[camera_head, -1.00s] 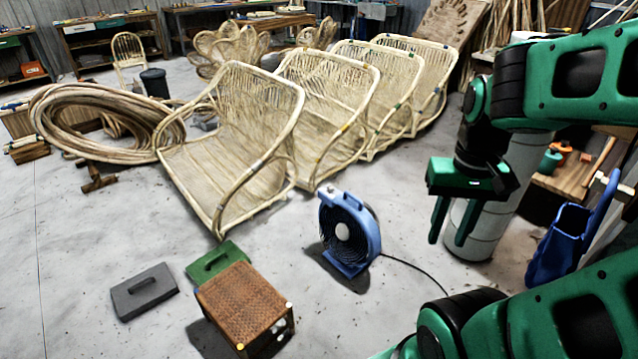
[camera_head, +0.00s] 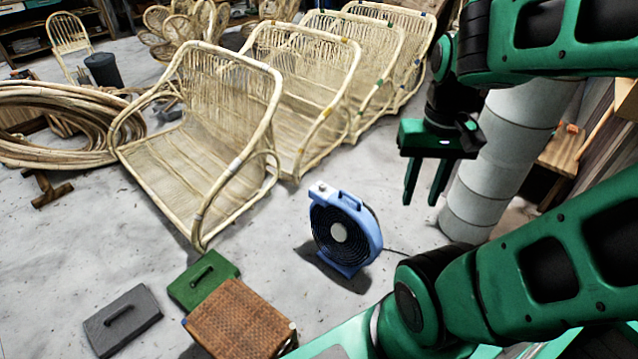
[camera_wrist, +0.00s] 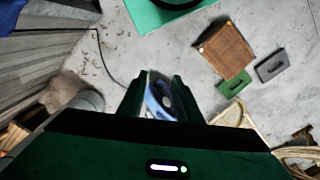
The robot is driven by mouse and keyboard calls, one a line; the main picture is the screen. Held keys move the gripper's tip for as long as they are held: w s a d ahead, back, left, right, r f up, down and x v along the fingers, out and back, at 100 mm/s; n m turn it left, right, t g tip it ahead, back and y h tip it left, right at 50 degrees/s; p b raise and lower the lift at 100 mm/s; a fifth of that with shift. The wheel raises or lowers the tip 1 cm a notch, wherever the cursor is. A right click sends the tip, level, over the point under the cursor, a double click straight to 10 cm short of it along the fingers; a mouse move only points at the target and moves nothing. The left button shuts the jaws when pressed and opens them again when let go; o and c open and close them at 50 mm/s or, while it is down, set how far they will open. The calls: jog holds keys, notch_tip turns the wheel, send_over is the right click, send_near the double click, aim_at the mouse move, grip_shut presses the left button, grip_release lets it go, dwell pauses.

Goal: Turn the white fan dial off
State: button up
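A blue floor fan (camera_head: 372,226) with a black round grille stands upright on the concrete floor, right of the middle in the head view. A small white dial (camera_head: 321,189) shows at its top left. My gripper (camera_head: 421,199) is open and empty, pointing down, in the air to the right of the fan in the head view. In the wrist view the fan (camera_wrist: 161,100) shows between and beyond the two open fingers (camera_wrist: 160,95). The gripper is apart from the fan. The dial cannot be made out in the wrist view, and its setting is too small to read.
A woven stool (camera_head: 240,320), a green toolbox (camera_head: 203,282) and a grey toolbox (camera_head: 122,322) stand left of the fan. Rattan chairs (camera_head: 200,150) stand behind it. A grey cylinder (camera_head: 505,150) stands right. The fan's cable runs right along the floor.

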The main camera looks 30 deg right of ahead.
jog(key=shift+s+d, duration=0.1)
jog(key=shift+d, duration=0.05)
jog(key=shift+o, duration=1.6)
jog(key=shift+s+d+r, duration=0.1)
jog(key=shift+d+r, duration=0.35)
jog(key=shift+r, duration=0.2)
jog(key=m, duration=1.6)
send_over(322, 184)
notch_tip(322, 184, down, 40)
jog(key=shift+m, duration=0.3)
notch_tip(322, 184, down, 12)
jog(key=shift+d+r, duration=0.1)
jog(key=shift+r, duration=0.1)
